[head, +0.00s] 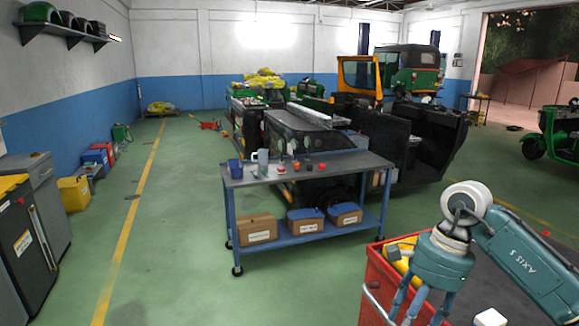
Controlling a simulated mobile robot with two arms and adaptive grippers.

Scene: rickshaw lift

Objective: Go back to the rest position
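My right gripper (416,308) is at the lower right, pointing down in front of the red cart (385,285). Its blue-grey fingers are spread apart, and I see nothing held between them. The lowest part of the fingers is close to the picture's bottom edge. My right arm comes in from the right edge. My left gripper and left arm are not in view.
A blue wheeled table (300,170) with small parts on top and boxes below stands ahead. Dark vehicle bodies stand behind it. A yellow item (398,255) lies in the red cart. Green floor (180,230) is clear at the left, beside grey cabinets (35,205).

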